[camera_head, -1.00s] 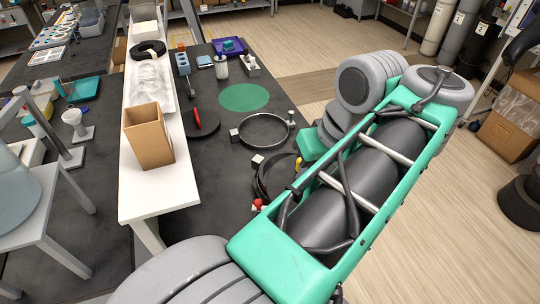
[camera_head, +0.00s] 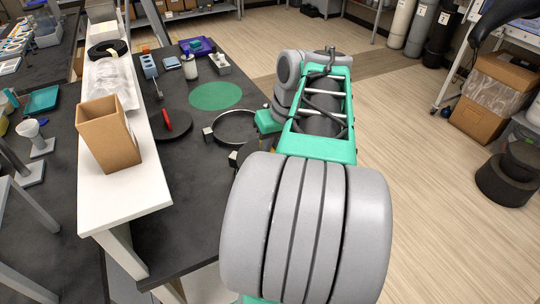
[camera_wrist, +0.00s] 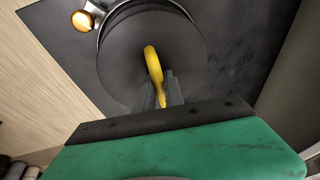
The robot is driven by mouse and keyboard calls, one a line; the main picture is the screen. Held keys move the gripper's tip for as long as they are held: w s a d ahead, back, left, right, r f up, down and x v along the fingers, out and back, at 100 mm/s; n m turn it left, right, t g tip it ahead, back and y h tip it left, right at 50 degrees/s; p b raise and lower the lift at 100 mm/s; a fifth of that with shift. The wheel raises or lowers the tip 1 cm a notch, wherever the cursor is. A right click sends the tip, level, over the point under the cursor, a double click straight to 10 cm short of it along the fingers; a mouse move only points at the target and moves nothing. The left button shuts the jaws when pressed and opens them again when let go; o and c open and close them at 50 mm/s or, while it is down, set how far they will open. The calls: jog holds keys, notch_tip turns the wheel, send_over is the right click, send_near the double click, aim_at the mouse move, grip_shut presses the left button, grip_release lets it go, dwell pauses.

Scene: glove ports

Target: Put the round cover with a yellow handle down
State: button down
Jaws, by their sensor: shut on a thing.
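The round cover (camera_wrist: 122,62) is a dark grey disc with a curved yellow handle (camera_wrist: 152,62) in the wrist view. My gripper (camera_wrist: 160,90) is shut on the handle, with a dark finger on either side of it. A metal ring (camera_wrist: 140,8) shows past the disc's far edge; the disc hides most of it. I cannot tell whether the disc touches the ring or the table. In the head view my arm hides the cover and the fingers.
The head view shows a ring (camera_head: 213,127), a black cover with a red handle (camera_head: 158,131), and a green circle (camera_head: 215,96) on the dark table. A cardboard box (camera_head: 108,135) stands on the white shelf (camera_head: 135,205). A round knob (camera_wrist: 83,20) sits beside the ring in the wrist view.

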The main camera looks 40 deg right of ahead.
jog(key=shift+f, duration=0.75)
jog(key=shift+f, duration=0.3)
jog(key=c, duration=1.4)
grip_release()
jog(key=shift+c, duration=0.2)
jog(key=a+p+v, duration=0.1)
jog(key=p+v, duration=0.3)
jog(key=v, duration=0.8)
jog(key=shift+d+r, duration=0.3)
jog(key=shift+d, duration=0.15)
